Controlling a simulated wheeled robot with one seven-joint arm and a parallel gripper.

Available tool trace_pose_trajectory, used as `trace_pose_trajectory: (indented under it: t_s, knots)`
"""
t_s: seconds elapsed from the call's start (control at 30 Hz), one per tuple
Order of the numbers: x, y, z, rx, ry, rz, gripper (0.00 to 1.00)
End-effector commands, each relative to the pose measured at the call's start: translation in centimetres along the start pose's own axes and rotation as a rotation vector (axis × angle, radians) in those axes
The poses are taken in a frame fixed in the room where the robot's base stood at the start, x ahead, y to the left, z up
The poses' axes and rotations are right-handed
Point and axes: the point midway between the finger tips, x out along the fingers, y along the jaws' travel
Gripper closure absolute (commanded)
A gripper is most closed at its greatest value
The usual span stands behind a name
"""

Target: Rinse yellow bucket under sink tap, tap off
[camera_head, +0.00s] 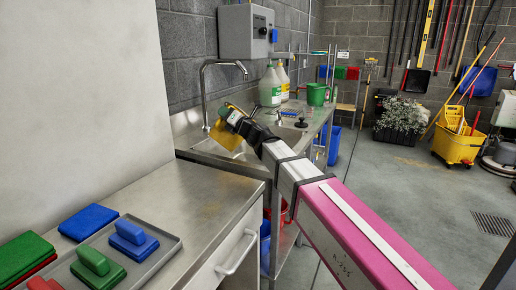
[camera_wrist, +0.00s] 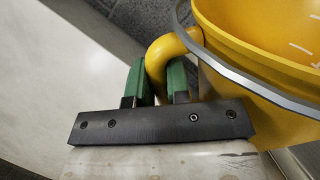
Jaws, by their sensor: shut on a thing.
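My gripper (camera_head: 238,118) is over the sink (camera_head: 250,153) in the head view. In the wrist view its green-padded fingers (camera_wrist: 157,82) are shut on the curved handle of the yellow bucket (camera_wrist: 268,100). The bucket also shows in the head view (camera_head: 224,136), tilted, below the grey tap (camera_head: 205,82) and near its upright pipe. Whether it is exactly beneath the spout cannot be told. No water stream is visible from the tap. The bucket's inside shows only partly in the wrist view, with a few pale marks.
A metal counter (camera_head: 205,208) stands in front, with a tray (camera_head: 160,258) of coloured blocks. Jugs (camera_head: 270,88) and a green bucket (camera_head: 317,94) stand beyond the sink. A white wall (camera_head: 90,100) is at left. A yellow mop bucket (camera_head: 457,146) stands on the open floor at right.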

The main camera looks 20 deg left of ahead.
Motion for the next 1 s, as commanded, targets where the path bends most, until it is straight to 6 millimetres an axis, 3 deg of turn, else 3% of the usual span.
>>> trace_pose_trajectory:
  t_s: [0.7, 1.0]
  knots:
    - [0.4, 1.8, -8.3, -0.556, 0.211, -0.016, 1.0]
    - [0.3, 1.5, -10.2, -0.721, 0.272, -0.021, 1.0]
